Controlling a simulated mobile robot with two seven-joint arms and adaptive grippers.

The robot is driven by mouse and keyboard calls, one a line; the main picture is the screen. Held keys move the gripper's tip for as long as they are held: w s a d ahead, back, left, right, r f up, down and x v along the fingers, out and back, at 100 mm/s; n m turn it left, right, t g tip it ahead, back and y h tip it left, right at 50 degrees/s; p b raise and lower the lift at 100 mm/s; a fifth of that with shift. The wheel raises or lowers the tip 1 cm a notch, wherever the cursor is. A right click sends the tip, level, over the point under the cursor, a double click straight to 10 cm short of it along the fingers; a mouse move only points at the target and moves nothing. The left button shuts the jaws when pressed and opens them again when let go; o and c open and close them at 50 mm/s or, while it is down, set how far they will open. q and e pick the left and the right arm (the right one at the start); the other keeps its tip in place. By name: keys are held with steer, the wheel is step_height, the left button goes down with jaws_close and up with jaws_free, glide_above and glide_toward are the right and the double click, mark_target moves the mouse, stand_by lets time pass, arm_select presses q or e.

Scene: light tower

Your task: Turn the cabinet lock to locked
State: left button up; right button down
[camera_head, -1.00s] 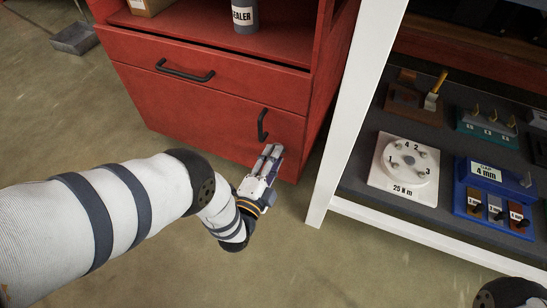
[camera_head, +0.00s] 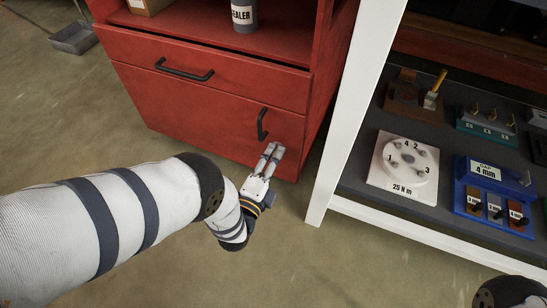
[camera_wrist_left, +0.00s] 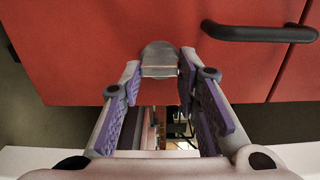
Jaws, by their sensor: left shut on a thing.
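The red cabinet (camera_head: 205,110) stands upright, and its lower door is shut with a black handle (camera_head: 262,125) on the right side. My left gripper (camera_head: 272,150) is at the door's lower right, just below that handle. In the left wrist view, a small grey metal lock knob (camera_wrist_left: 160,58) sits on the red face between the tips of my left gripper (camera_wrist_left: 160,68), which is shut on it. In the head view the fingers hide the knob, and I cannot read its lock position. My right gripper is out of view.
A white-framed shelf (camera_head: 345,120) with a numbered torque plate (camera_head: 387,188), a blue gauge block (camera_head: 466,206) and other tools stands close to the right. A drawer handle (camera_head: 184,74) juts out above. The floor in front is clear.

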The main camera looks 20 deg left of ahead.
arm_select(q)
steer(key=shift+a, duration=0.15)
steer(key=o, duration=1.2)
steer(key=shift+c, duration=0.2)
steer(key=s, duration=1.2)
steer(key=shift+a, duration=0.15)
